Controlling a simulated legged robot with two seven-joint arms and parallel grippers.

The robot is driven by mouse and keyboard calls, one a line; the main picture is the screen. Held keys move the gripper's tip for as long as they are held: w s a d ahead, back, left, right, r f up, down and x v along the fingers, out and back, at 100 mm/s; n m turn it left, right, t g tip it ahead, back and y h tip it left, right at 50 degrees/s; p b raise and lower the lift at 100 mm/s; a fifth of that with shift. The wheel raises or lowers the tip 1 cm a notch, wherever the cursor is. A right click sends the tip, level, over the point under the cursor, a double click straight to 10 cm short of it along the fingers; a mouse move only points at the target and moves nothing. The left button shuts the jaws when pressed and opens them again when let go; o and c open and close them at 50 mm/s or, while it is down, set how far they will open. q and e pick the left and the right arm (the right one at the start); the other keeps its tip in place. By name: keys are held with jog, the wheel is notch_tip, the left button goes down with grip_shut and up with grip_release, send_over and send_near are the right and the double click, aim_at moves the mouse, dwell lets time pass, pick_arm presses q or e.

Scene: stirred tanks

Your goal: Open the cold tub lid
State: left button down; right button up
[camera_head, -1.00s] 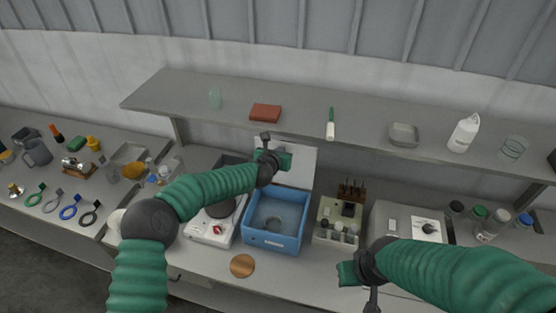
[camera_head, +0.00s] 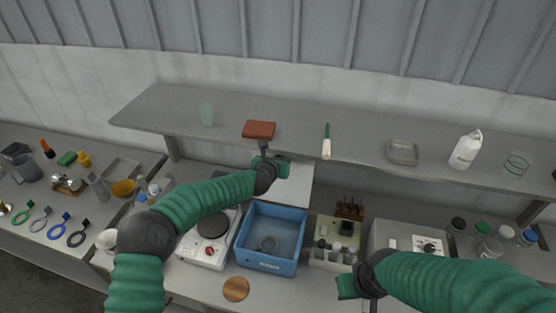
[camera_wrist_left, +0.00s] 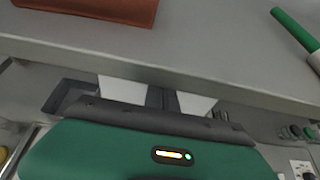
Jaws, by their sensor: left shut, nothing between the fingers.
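The cold tub (camera_head: 270,262) is a blue open box on the bench. Its pale lid (camera_head: 297,186) stands raised behind it, tilted up toward the shelf, and a ring shape lies inside the tub. My left gripper (camera_head: 272,160) is shut and empty, in front of the upper left part of the lid and just below the shelf edge. In the left wrist view, white parts of the lid (camera_wrist_left: 198,104) show behind the gripper; I cannot tell whether they touch. My right gripper (camera_head: 358,284) is low, at the front right of the tub; its fingers are partly hidden.
The shelf (camera_head: 225,119) runs close above my left gripper and carries a red-brown book (camera_head: 259,130) and a green-handled tool (camera_head: 327,141). A hot plate (camera_head: 207,247) stands left of the tub, a vial block (camera_head: 335,241) right. A copper disc (camera_head: 236,289) lies in front.

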pick_arm(q)
jog(key=b+v, duration=0.7)
jog(key=v, duration=1)
jog(key=s+a+f+m+g+b, duration=0.2)
jog(key=s+f+m, duration=0.3)
jog(key=f+m, duration=0.35)
jog(key=s+a+f+m+g+b, duration=0.25)
jog(key=s+f+m, duration=0.25)
jog(key=f+m, duration=0.3)
jog(key=s+a+f+m+g+y+b, duration=0.1)
jog(key=s+a+f+m+g+y, duration=0.1)
jog(key=s+a+f+m, duration=0.2)
jog(key=s+a+f+m+g+y+b, duration=0.1)
jog(key=s+a+f+m, duration=0.3)
jog(key=s+a+m, duration=0.7)
jog(key=s+m+g, duration=0.1)
jog(key=s, duration=0.3)
jog(key=shift+s+a+f+y, duration=0.2)
jog(key=shift+s+f+y, duration=0.15)
jog(key=shift+y, duration=0.05)
jog(key=shift+g, duration=0.25)
